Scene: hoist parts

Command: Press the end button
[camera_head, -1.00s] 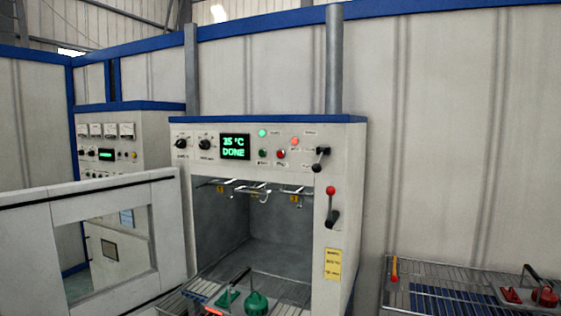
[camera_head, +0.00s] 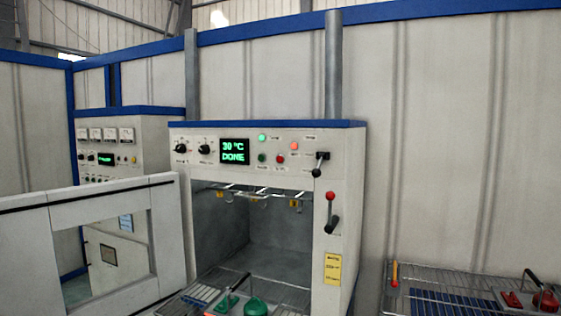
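A white cabinet (camera_head: 345,200) with a blue top edge stands in the middle of the view. Its front panel carries a dark green button (camera_head: 262,157) and a red button (camera_head: 280,158). The labels beside the buttons are too blurred to read, so I cannot tell which one is marked as the end button. A green lamp (camera_head: 262,138) and an orange-red lamp (camera_head: 294,146) glow above. The display (camera_head: 234,151) reads 30 °C DONE in green. My gripper is not in view.
The cabinet door (camera_head: 165,220) stands open to the left. Hooks hang inside the chamber. Green hoist parts (camera_head: 256,307) sit on a wire rack in front; red parts (camera_head: 545,301) sit on a rack at right. Levers (camera_head: 331,212) jut from the cabinet's right side.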

